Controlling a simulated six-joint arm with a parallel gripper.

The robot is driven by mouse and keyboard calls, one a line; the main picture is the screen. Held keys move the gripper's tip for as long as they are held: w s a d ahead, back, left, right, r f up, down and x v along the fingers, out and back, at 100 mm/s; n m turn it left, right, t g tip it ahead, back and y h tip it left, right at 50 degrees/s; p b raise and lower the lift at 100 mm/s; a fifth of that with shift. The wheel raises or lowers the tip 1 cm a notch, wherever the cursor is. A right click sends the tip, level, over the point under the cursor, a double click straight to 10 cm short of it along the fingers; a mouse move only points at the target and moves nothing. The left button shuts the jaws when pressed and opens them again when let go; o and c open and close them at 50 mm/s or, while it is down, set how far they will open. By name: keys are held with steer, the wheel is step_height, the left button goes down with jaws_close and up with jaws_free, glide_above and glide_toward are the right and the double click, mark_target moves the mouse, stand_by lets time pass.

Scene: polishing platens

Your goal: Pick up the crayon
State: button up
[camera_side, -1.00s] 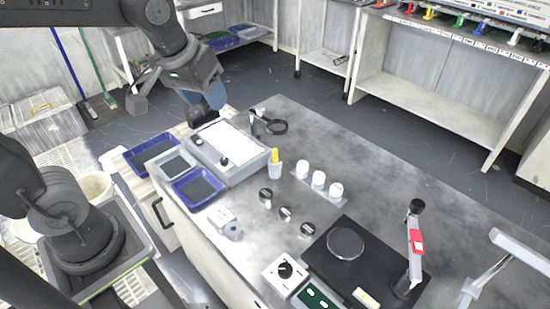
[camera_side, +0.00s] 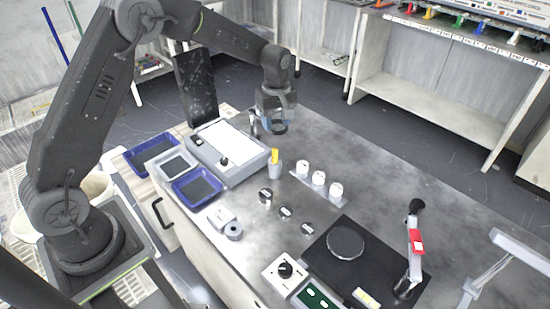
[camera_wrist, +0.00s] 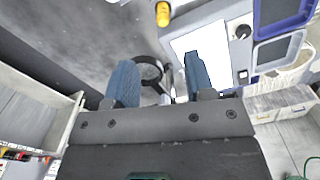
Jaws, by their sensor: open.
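The crayon (camera_side: 275,155) is a short yellow stick standing upright in a small light holder (camera_side: 275,170) on the grey bench, just right of the white-topped box. In the wrist view the yellow crayon (camera_wrist: 162,14) shows end-on near the top edge. My gripper (camera_side: 274,124) hangs above the bench, just beyond the crayon in the side view and apart from it. In the wrist view its two blue fingers (camera_wrist: 162,72) are spread with nothing held between them. The crayon's lower part is hidden in the holder.
A white-topped box (camera_side: 232,150) stands left of the crayon, with blue trays (camera_side: 196,186) beyond its left side. The bench behind the jars is clear.

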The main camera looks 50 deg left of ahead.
mark_target(275, 149)
step_height(275, 149, down, 7)
steer(key=shift+r, duration=0.1)
steer(key=shift+s+f, duration=0.15)
steer(key=shift+f, duration=1.25)
steer(key=shift+s+f, duration=0.1)
steer(key=shift+f, duration=1.25)
jaws_close()
steer(key=shift+r, duration=0.1)
